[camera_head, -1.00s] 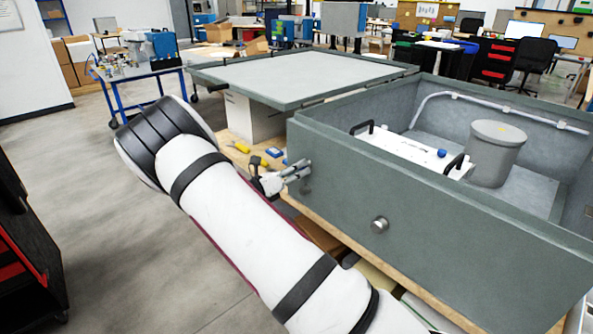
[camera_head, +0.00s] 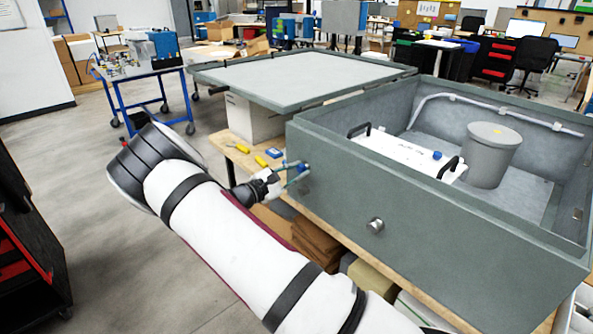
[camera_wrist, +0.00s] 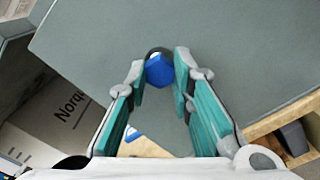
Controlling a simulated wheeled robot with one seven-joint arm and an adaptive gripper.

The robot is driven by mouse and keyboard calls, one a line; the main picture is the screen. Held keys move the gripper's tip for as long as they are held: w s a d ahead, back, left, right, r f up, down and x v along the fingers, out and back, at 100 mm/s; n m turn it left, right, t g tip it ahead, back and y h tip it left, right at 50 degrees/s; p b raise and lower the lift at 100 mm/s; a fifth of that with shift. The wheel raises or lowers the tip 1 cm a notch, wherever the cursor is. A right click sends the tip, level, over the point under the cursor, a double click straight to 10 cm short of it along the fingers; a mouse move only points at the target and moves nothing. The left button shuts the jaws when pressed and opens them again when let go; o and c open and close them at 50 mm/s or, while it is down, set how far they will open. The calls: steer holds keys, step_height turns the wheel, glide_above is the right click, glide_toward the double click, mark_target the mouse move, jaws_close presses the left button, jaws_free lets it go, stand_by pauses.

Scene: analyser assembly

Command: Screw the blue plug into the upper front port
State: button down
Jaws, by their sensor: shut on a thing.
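The blue plug (camera_wrist: 159,72) is between the two teal fingertips of my gripper (camera_wrist: 160,78) in the wrist view. My gripper is shut on it. A dark ring shows just beyond the plug against the grey wall; I cannot tell whether it is the port rim, or how deep the plug sits. In the head view my gripper (camera_head: 292,172) is at the left end of the analyser's grey front wall (camera_head: 340,205), with the plug (camera_head: 302,167) at its tips. The upper front port is hidden there.
A round metal fitting (camera_head: 376,225) sticks out of the front wall to the right. Yellow-handled tools (camera_head: 261,161) and a small blue box (camera_head: 274,153) lie on the wooden bench behind my gripper. A white module (camera_head: 405,152) and grey cylinder (camera_head: 490,155) stand inside the open housing.

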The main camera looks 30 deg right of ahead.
steer(key=m+p, duration=0.1)
steer(key=m, duration=0.4)
steer(key=shift+r, duration=0.1)
steer(key=m+p, duration=0.1)
steer(key=m, duration=0.4)
steer(key=shift+p, duration=0.35)
steer(key=c, duration=1.5)
jaws_free()
steer(key=shift+c, duration=0.2)
